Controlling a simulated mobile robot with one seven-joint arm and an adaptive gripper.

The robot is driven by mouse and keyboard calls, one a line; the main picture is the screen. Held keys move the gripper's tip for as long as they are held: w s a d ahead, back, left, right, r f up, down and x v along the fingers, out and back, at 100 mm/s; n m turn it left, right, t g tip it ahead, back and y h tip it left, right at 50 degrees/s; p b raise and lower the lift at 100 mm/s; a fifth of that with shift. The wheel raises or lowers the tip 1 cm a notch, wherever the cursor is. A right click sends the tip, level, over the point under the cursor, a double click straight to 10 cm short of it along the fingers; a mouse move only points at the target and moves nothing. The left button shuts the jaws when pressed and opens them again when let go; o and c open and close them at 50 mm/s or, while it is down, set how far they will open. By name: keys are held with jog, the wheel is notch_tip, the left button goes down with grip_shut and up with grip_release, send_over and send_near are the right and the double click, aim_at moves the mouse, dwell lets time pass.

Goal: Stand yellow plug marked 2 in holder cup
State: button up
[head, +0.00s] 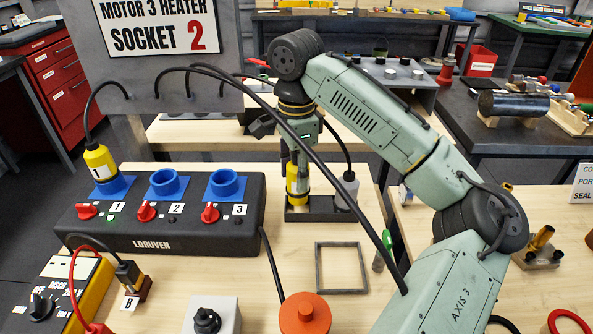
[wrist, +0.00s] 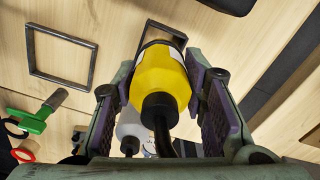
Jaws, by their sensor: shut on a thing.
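My gripper (head: 296,168) points down and is shut on a yellow plug (head: 297,188), with its black cable end up. In the wrist view the plug (wrist: 162,78) sits between both finger pads; I cannot read its number. The plug's lower end is at the left part of a dark holder (head: 322,214); I cannot tell whether it is inside the cup or just above it. The holder's dark rim (wrist: 181,36) shows behind the plug in the wrist view. A grey-white plug (head: 347,190) stands in the holder's right part.
A socket box (head: 190,240) with blue sockets stands at left; yellow plug 1 (head: 99,163) is in its first socket, sockets 2 and 3 are empty. A square frame (head: 341,268) and a green-handled tool (head: 384,250) lie in front. Cables hang near my arm.

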jog(key=shift+p, duration=0.35)
jog(key=shift+f+b, duration=0.7)
jog(key=shift+f, duration=1.35)
jog(key=o, duration=1.3)
notch_tip(320, 180, up, 12)
jog(key=shift+r, duration=0.1)
